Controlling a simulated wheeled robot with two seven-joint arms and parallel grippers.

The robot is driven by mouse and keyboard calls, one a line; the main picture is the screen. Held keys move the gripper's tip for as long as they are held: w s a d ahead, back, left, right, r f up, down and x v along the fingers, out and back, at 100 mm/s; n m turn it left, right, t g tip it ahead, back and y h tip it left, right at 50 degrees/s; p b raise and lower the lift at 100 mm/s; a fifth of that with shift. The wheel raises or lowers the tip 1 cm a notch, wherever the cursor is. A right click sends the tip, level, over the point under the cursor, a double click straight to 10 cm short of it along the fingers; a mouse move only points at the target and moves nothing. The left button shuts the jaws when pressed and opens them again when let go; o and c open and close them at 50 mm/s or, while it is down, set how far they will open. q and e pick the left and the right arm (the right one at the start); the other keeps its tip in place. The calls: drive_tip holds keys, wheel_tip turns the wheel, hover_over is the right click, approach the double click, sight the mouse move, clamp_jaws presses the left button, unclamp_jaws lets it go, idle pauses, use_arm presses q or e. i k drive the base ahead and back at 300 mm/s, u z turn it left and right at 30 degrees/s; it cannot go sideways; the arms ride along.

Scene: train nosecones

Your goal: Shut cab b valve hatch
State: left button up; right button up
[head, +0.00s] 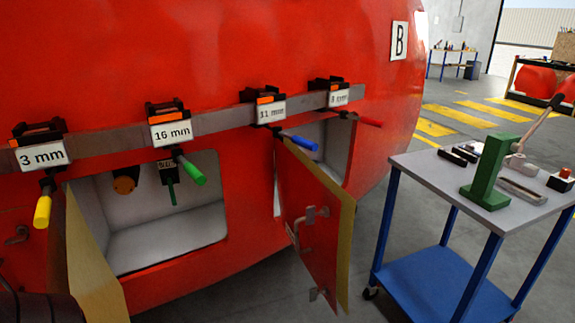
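The red nosecone of cab B (345,45) fills the left and middle, with a white "B" plate (399,40). Its left recess (175,240) is open and holds a round brown fitting (124,184) and a small black labelled part with a green stem (170,190). A hatch door with a yellowish edge (92,265) stands swung out at that recess's left side. A second red hatch door (312,225) with metal latches stands swung out before the right recess (335,145). I cannot read which hatch is the valve hatch. Neither gripper's fingers show; a dark shape is at bottom left.
Hand tools hang on a grey rail (220,120): yellow (42,211), green (191,170), blue (300,143) and red (369,121). A blue-legged cart (425,180) with a green stand (488,175) is close on the right. Open floor lies behind it.

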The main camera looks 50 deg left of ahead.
sight(77, 266)
drive_tip(key=u, duration=0.8)
drive_tip(key=i, duration=1.15)
drive_tip(key=u, duration=0.95)
drive_tip(key=k, duration=0.5)
drive_tip(key=z, duration=1.8)
drive_tip(key=k, duration=1.25)
drive_tip(key=u, duration=2.3)
